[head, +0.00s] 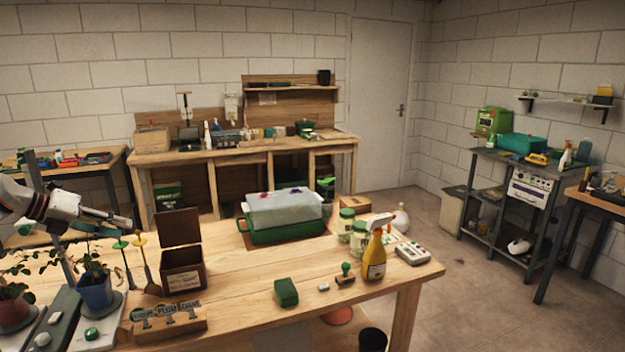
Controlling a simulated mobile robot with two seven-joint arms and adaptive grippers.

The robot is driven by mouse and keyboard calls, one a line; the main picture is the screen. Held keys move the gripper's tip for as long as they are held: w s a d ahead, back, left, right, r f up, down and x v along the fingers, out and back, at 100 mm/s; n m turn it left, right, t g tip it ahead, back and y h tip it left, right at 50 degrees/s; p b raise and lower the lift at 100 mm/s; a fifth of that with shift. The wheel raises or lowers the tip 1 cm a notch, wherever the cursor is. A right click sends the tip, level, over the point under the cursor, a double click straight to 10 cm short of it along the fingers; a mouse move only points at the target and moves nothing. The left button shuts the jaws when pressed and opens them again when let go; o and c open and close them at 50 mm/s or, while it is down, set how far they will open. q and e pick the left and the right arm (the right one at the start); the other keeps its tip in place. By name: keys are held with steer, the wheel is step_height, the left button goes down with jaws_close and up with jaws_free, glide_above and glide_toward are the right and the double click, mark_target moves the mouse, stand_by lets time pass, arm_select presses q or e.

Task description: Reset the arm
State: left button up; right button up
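My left gripper (122,221) comes in from the left edge, pointing right above the near wooden table (235,300). It is above and behind a blue pot (95,291) with a seedling. I see no object in its fingers, and their opening is too small to make out. My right gripper is not in view. Another potted seedling (14,305) stands at the far left, partly cut off by the frame.
On the near table stand an open brown box (183,270), a green tray with a clear lid (285,212), a yellow spray bottle (375,257), jars (346,224), a green block (286,293) and a wooden label holder (165,322).

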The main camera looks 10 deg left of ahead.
arm_select(q)
steer(key=w+d+f+m+t+h, duration=0.1)
steer(key=w+d+f, duration=0.25)
steer(key=d, duration=0.35)
steer(key=w+d+f+h, duration=0.1)
steer(key=w+d+f, duration=0.25)
steer(key=d, duration=0.35)
steer(key=d+f+n+t+h, duration=0.25)
steer(key=d+n+t, duration=0.2)
steer(key=d, duration=1.75)
steer(key=s+a+f+n+g+y, duration=0.25)
steer(key=s+f+n+y, duration=0.35)
steer(key=s, duration=0.7)
steer(key=s+a+f+n+g+y, duration=0.25)
steer(key=s+f+n+y, duration=0.2)
steer(key=s+n, duration=0.65)
steer(key=s+a+f+n+g+y, duration=0.25)
steer(key=s+f+n+y, duration=0.35)
steer(key=s, duration=0.9)
steer(key=w+d+f+n+t+h, duration=0.1)
steer(key=d+f+t+h, duration=0.2)
steer(key=d+f+h, duration=0.6)
steer(key=d+f, duration=0.5)
steer(key=d, duration=0.2)
steer(key=shift+w+f+n+t, duration=0.25)
steer(key=shift+n+t, duration=0.1)
steer(key=shift+t, duration=0.05)
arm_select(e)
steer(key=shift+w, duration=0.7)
